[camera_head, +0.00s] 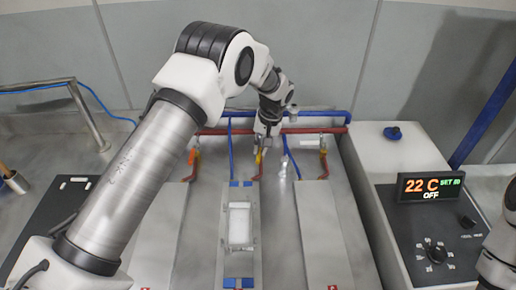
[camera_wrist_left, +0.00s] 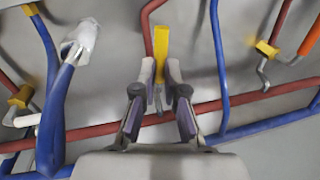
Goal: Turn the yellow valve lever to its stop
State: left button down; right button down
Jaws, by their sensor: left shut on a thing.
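The yellow valve lever (camera_wrist_left: 161,48) stands out between the fingers of my left gripper (camera_wrist_left: 160,75) in the wrist view. The fingers are closed on it from both sides, and its lower part is partly hidden between them. In the head view my left gripper (camera_head: 263,146) reaches down to the yellow lever (camera_head: 258,159) at the top of the middle red pipe. The lever shows only as a small patch there. My right gripper is not in view; only parts of my right arm show at the right edge.
Red and blue pipes (camera_head: 318,130) run along the wall behind. Another valve with an orange handle (camera_head: 193,157) stands to the left. A white-tipped blue hose (camera_wrist_left: 68,85) is left of the fingers. A box with a display (camera_head: 431,187) stands at right, a white tray (camera_head: 239,247) in front.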

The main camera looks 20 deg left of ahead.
pick_arm(q)
jog(key=shift+s+d+f+n+g, duration=0.2)
jog(key=shift+s+f+n+g, duration=0.1)
jog(key=shift+f+n, duration=0.25)
jog(key=shift+r, duration=0.1)
jog(key=c, duration=1.2)
grip_release()
jog(key=shift+w, duration=0.3)
jog(key=v, duration=1.2)
jog(key=shift+a, duration=0.15)
